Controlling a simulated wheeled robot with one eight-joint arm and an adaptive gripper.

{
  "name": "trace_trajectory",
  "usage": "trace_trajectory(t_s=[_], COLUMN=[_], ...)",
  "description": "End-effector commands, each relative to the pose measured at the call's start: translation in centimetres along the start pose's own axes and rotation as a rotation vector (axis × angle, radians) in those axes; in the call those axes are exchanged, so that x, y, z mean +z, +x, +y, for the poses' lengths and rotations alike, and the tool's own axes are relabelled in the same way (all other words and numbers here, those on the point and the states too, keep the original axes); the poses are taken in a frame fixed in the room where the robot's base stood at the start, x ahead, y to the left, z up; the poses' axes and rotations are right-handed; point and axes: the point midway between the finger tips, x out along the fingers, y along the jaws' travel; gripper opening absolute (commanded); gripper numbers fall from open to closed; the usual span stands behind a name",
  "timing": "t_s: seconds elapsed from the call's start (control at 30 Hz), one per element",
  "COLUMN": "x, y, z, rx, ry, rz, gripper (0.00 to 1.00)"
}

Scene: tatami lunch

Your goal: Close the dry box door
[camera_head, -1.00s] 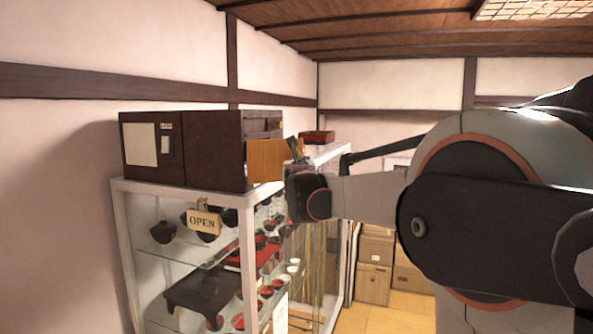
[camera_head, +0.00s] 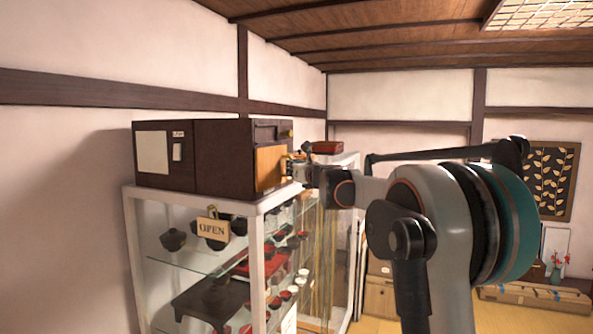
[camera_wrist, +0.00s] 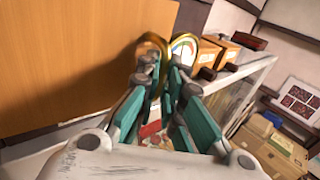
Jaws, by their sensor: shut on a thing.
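The dry box (camera_head: 223,155) is a dark brown cabinet on top of a glass showcase. Its light wood door (camera_head: 270,168) lies close to the box's front in the head view; I cannot tell whether it is fully flush. The door (camera_wrist: 75,55) fills the upper left of the wrist view. My gripper (camera_head: 290,167) is at the door's outer face, near its right side. In the wrist view, the teal fingers of my gripper (camera_wrist: 166,78) are shut on a gold ring handle (camera_wrist: 151,39). The fingers partly hide the ring. A gold-rimmed dial (camera_wrist: 184,48) shows just beyond the fingertips.
The white-framed showcase (camera_head: 129,235) holds bowls and a dark tray table behind glass, with an OPEN sign (camera_head: 212,229) on its front. A small reddish box (camera_head: 327,147) sits on top behind my gripper. Wooden boxes (camera_wrist: 268,140) stand on the floor at the right.

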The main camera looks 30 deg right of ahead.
Motion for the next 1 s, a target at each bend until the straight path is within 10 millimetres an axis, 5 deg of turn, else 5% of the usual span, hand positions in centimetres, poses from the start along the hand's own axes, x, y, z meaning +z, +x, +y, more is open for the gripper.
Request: trace_trajectory(t_s=[0.67, 0.77, 1.0], x=[0.28, 0.28, 0.16], y=[0.90, 0.91, 0.93], z=[-0.29, -0.27, 0.01], rx=[-0.015, -0.014, -0.009], ry=[0.004, 0.004, 0.003], rz=[-0.001, -0.001, -0.001], gripper=[0.00, 0.26, 0.28])
